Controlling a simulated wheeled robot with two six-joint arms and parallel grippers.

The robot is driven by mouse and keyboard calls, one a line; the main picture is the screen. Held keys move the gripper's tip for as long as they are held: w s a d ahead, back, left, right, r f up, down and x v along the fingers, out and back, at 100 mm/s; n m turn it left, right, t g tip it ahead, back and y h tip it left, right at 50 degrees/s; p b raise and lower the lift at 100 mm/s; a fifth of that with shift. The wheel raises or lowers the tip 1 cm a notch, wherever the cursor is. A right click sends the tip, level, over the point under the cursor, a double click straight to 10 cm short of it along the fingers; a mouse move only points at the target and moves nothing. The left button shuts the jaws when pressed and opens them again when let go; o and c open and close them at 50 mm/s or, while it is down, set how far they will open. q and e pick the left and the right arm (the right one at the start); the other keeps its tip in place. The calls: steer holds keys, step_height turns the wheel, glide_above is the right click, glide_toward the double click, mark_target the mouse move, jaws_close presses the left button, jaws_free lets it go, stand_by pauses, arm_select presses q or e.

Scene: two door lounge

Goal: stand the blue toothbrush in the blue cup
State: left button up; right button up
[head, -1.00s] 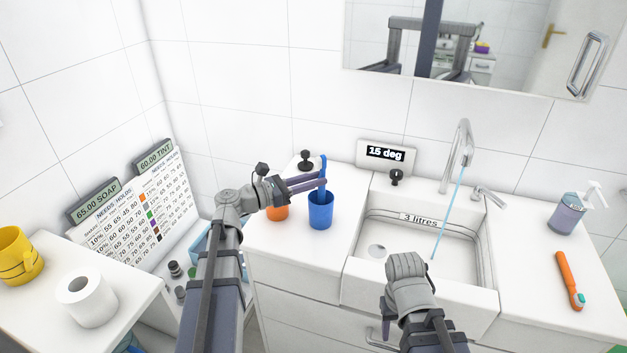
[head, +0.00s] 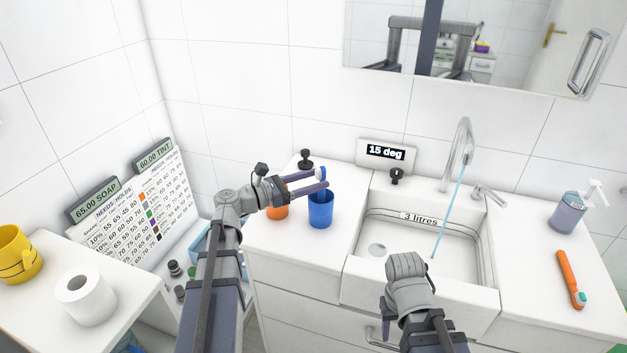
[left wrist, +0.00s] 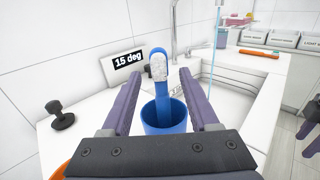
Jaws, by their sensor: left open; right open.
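The blue toothbrush (head: 322,172) stands head up in the blue cup (head: 321,211) on the left counter. In the left wrist view its white bristles face me (left wrist: 158,66) and its handle goes down inside the cup (left wrist: 165,127). My left gripper (head: 325,180) is open above the cup, with one finger on each side of the brush; the wrist view shows gaps between brush and fingers. The handle's lower end is hidden by the cup wall. My right gripper (left wrist: 311,134) shows at the right edge of the left wrist view, open and empty.
An orange cup (head: 277,212) stands left of the blue cup, partly behind my left gripper. The sink (head: 400,245), with running water, lies to the right. An orange toothbrush (head: 570,279) and a soap bottle (head: 567,213) are on the right counter.

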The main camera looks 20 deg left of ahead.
arm_select(q)
steer(key=v, duration=0.7)
steer(key=shift+s+a, duration=0.2)
steer(key=shift+a, duration=0.05)
stand_by(0.8)
